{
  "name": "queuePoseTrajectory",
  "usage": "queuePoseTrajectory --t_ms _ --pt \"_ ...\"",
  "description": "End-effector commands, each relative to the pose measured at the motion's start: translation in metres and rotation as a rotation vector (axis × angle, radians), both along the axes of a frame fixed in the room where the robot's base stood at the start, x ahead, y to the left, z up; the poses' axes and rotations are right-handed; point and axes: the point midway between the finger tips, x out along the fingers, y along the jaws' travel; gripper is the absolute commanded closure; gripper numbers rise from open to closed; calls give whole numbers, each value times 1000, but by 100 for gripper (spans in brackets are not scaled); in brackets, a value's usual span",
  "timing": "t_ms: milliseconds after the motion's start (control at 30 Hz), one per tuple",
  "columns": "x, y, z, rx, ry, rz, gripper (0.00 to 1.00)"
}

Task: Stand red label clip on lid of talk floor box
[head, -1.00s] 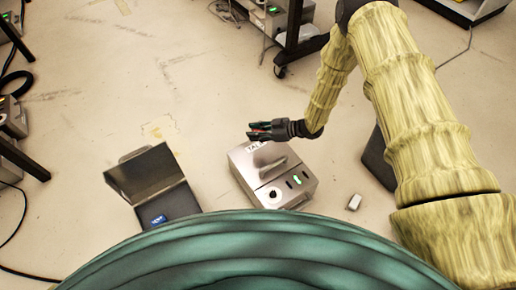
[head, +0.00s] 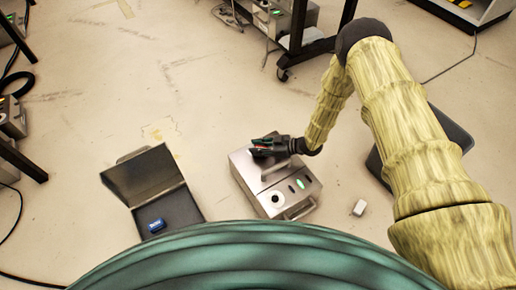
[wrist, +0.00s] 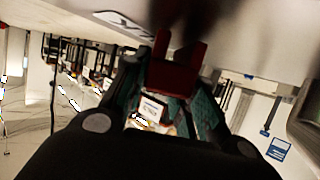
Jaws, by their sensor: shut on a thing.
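The talk floor box is a silver metal box (head: 250,181) with a handle, a round knob and a green-lit switch, standing on the floor in the head view. My gripper (head: 262,146) is over the far left part of its lid and hides the label there. The wrist view shows the red label clip (wrist: 178,76) held between my fingertips. Its forked end points at the grey lid (wrist: 235,38), where part of a printed label shows. The clip is at or very near the lid; I cannot tell whether they touch. In the head view my fingers mostly hide the clip.
An open dark case (head: 183,212) with a blue object (head: 156,225) in it lies left of the box. A small white block (head: 359,208) is on the floor to the right. A wheeled black stand (head: 290,55) is behind. Floor between is clear.

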Motion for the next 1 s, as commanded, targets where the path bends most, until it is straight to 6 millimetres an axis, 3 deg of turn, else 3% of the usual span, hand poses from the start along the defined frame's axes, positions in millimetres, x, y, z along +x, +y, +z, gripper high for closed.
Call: queuePoseTrajectory --t_ms 167,200,300,700,1000 --pt "0 0 -4 0 0 0 88" --pt "0 0 -3 0 0 0 69" --pt "0 0 -3 0 0 0 51" --pt "0 -1 2 0 0 0 51" --pt "-8 -42 20 -2 1 -3 51"
